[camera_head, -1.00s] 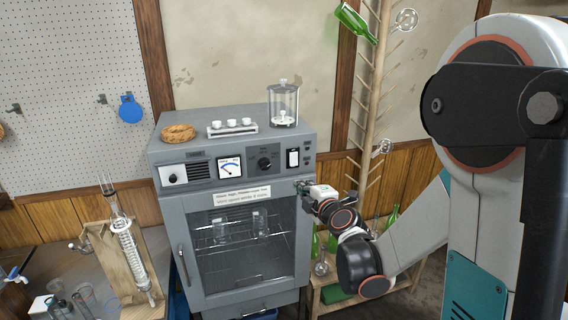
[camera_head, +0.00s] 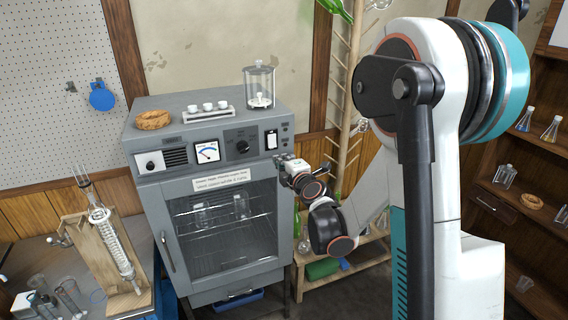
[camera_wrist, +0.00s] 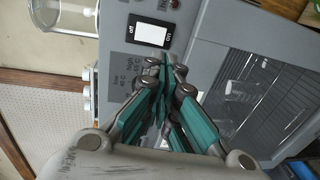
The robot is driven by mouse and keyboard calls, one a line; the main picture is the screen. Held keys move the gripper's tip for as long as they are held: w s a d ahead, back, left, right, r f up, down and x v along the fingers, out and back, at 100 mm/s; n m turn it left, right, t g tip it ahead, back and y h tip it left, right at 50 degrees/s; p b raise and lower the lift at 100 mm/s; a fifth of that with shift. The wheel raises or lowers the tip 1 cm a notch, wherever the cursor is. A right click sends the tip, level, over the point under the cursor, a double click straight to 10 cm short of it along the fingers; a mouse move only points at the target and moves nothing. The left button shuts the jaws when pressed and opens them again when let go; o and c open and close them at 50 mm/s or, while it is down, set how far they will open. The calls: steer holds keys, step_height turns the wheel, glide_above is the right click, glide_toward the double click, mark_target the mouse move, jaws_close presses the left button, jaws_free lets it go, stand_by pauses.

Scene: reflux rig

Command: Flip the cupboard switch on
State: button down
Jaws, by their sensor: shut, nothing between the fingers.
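The cupboard (camera_head: 222,182) is a grey cabinet with a glass door and a control panel along its top front. Its switch (camera_head: 271,139) is a white rocker in a black frame at the panel's right. In the wrist view the switch (camera_wrist: 151,34) shows sideways, with "off" at its left end and "on" at its right end. I cannot tell which end is pressed in. My gripper (camera_head: 282,162) is just below the switch at the cupboard's right front edge. In the wrist view my gripper (camera_wrist: 163,72) is shut and empty, its teal fingers pointing towards the panel near the switch.
A dark knob (camera_head: 242,146) and a dial (camera_head: 207,152) sit left of the switch. A glass jar (camera_head: 259,87), small white cups (camera_head: 207,108) and a cork ring (camera_head: 153,120) stand on top. A wooden bottle rack (camera_head: 350,105) stands behind my arm at the right.

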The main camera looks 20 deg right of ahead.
mark_target(269, 147)
steer(key=w, duration=0.6)
steer(key=w+f, duration=0.1)
steer(key=w, duration=0.2)
steer(key=shift+w+f, duration=0.1)
steer(key=shift+w, duration=0.25)
